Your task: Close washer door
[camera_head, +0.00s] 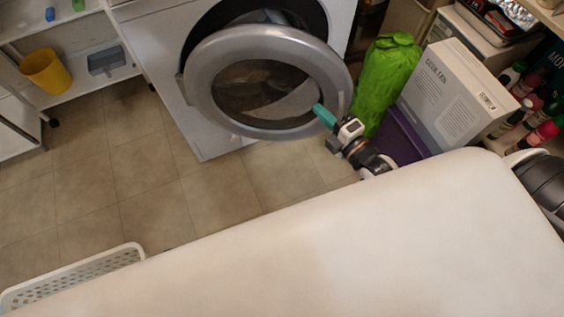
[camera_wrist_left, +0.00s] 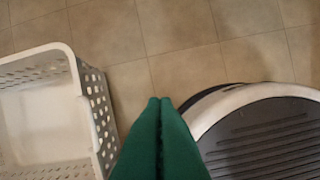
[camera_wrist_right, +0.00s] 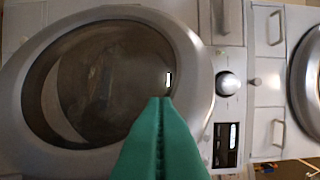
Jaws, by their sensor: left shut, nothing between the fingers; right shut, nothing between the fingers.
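The washer (camera_head: 168,60) is white and stands at the top of the head view. Its round grey-rimmed door (camera_head: 218,102) is swung open on its left-side hinge, apart from the dark drum opening (camera_head: 308,14). My right gripper (camera_head: 318,109) has green fingers, shut and empty, over the lower right of the door's rim; I cannot tell if they touch. In the right wrist view, the fingertips (camera_wrist_right: 161,99) overlap the door's lower right part (camera_wrist_right: 190,80). My left gripper (camera_wrist_left: 160,101) shows only in the left wrist view, shut and empty above the floor.
A green bag (camera_head: 388,75) and a white box (camera_head: 452,92) stand right of the washer. A white perforated basket (camera_wrist_left: 92,100) is left of my left gripper, and a grey ribbed surface (camera_wrist_left: 265,140) is right of it. Tiled floor (camera_head: 120,170) is clear in front of the washer.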

